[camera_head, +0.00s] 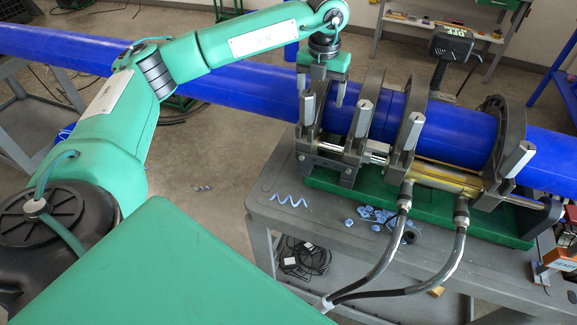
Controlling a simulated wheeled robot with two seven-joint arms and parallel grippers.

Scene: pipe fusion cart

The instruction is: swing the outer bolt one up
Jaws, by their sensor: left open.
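My left gripper (322,92) comes down from above over the left end of the fusion clamp, with its fingers apart and nothing seen between them. The left-end bolt (307,108), a silver block-shaped piece, stands at the front of the leftmost clamp ring, just below the gripper's left finger. Whether they touch cannot be told. Similar silver bolts stand on the other rings: the second (360,118), the third (411,131) and the right-end one (515,159). No label shows which is outer bolt one. My right gripper is not in view.
A long blue pipe (240,86) runs through the dark clamp rings above a green base (430,208) on a grey cart (300,222). Two black hoses (385,255) curve off the front. Blue shavings (375,215) lie on the cart. A black handled tool (450,50) stands behind.

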